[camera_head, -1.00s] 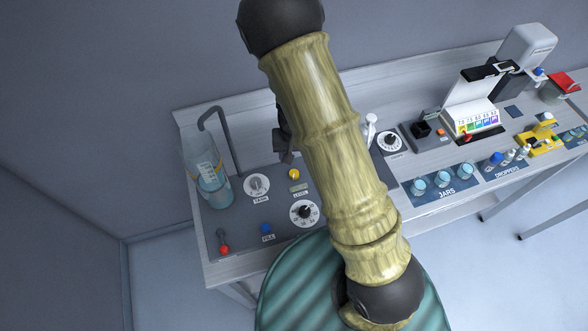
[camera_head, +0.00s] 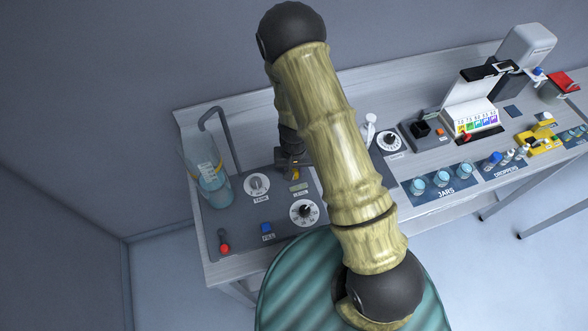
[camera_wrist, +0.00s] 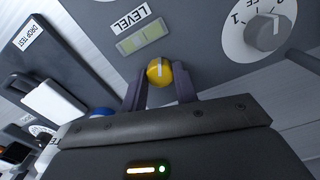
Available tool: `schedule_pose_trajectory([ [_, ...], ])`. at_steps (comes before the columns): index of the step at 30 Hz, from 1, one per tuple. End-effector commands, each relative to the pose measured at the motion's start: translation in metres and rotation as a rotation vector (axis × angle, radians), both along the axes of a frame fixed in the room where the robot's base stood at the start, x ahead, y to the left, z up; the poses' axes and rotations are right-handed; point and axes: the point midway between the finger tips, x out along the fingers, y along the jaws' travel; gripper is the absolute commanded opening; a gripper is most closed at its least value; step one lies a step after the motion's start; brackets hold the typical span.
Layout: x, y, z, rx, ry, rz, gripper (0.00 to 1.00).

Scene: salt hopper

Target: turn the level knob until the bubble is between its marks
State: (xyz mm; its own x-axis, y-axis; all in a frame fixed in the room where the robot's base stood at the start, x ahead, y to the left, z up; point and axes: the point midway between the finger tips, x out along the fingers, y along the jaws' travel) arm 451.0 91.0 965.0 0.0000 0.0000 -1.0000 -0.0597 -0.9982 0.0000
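The yellow level knob (camera_wrist: 159,70) has a pale line on its face. In the wrist view it sits between the tips of my gripper (camera_wrist: 160,84), one finger on each side. The fingers look spread around it; I cannot tell whether they touch it. The level vial (camera_wrist: 142,36) is a green window beside the LEVEL label. Its bubble and marks are too small to make out. In the head view my gripper (camera_head: 292,165) is over the knob (camera_head: 296,174) and partly covers it, and the vial (camera_head: 299,187) shows just in front.
A numbered dial (camera_head: 304,212) stands close in front of the vial. The TANK dial (camera_head: 257,185) and a clear vessel (camera_head: 214,188) with a bent pipe are to the left. A blue FILL button (camera_head: 266,228) and a red-topped lever (camera_head: 224,246) lie nearer the front.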

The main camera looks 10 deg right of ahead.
Motion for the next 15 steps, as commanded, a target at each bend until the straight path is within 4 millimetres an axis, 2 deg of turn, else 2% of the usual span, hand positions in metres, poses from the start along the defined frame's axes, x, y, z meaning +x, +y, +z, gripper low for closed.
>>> schedule_pose_trajectory([
  [1,-0.0001,0.0,0.0001,0.0,0.0,0.0,0.19],
  [3,-0.0001,0.0,0.0001,0.0,0.0,0.0,0.06],
  [9,-0.0001,0.0,0.0002,0.0,0.0,-0.019,0.06],
  [15,-0.0001,0.0001,0.0001,0.0,0.0,-0.128,0.06],
])
